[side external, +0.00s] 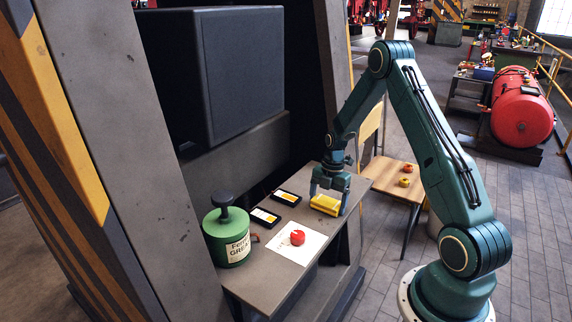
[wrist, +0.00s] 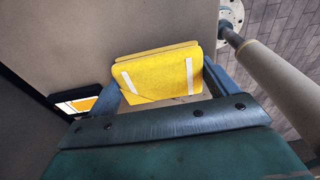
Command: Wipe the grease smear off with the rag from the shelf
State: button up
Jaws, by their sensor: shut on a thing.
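A folded yellow rag (side external: 326,204) is at the right end of the grey shelf (side external: 256,283). My gripper (side external: 329,196) is over it with its two fingers on either side, shut on the rag. In the wrist view the yellow rag (wrist: 158,75) fills the space between the fingers of my gripper (wrist: 160,90), with two pale strips on its face. I cannot tell whether the rag touches the shelf or is just above it. No grease smear can be made out in either view.
A green grease tin (side external: 228,238) with a dark knob stands at the shelf's left. A red round object (side external: 297,237) sits on a white sheet (side external: 285,250). Two dark-framed cards (side external: 286,197) lie behind. A wooden chair (side external: 392,182) with small objects stands to the right.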

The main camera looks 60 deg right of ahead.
aim_at(317, 219)
jog(key=shift+d, duration=2.75)
jog(key=shift+a, duration=5.55)
jog(key=shift+a+r, duration=0.15)
notch_tip(317, 219, up, 8)
